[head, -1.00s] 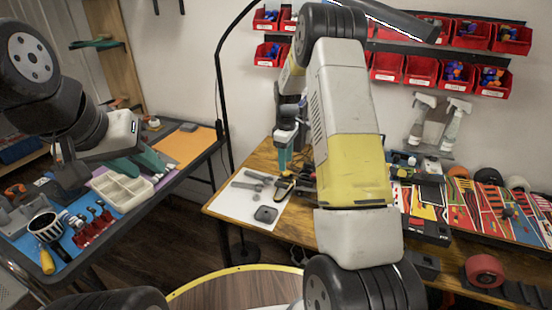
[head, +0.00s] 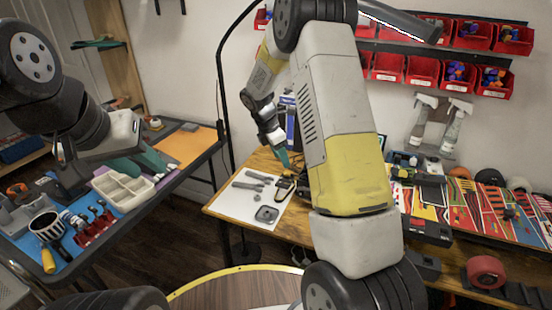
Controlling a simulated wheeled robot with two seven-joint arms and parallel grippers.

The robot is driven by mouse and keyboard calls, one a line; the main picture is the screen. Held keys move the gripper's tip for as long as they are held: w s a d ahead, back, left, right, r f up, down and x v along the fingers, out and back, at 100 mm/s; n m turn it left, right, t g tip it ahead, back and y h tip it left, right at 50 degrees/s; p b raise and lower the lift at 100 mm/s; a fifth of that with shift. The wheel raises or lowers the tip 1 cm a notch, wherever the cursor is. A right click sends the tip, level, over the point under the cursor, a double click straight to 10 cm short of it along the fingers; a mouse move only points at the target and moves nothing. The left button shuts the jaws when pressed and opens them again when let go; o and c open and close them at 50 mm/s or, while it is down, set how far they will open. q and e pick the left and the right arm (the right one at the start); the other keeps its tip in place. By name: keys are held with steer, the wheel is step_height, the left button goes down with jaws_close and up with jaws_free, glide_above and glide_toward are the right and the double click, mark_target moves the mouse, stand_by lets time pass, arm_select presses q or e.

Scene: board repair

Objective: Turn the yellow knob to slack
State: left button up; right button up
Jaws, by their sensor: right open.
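I cannot make out a yellow knob in the head view; my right arm hides part of the wooden workbench (head: 228,207) and what stands on it. My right gripper (head: 284,160), with teal fingertips, hangs tilted above the back of the bench, near a dark tool with yellow marks (head: 284,187). It is open, and I see nothing held in it. My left gripper (head: 140,165) is over the blue-and-orange mat of the left table, beside a pale divided tray (head: 122,187). Its two teal fingers stand apart with nothing visible between them.
Grey tools (head: 252,181) and a small dark square part (head: 266,214) lie on a white sheet. A black lamp pole (head: 220,90) rises beside the bench. Red bins (head: 421,70) hang on the wall. A red tape roll (head: 485,270) is at the right. A round table edge is in front.

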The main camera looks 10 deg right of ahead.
mark_target(286, 173)
steer(key=f, duration=0.2)
steer(key=w+d+f+n, duration=0.1)
steer(key=f, duration=0.1)
steer(key=d+f+n, duration=0.1)
steer(key=f, duration=0.2)
steer(key=shift+w, duration=0.15)
steer(key=shift+t+h, duration=0.3)
jaws_close()
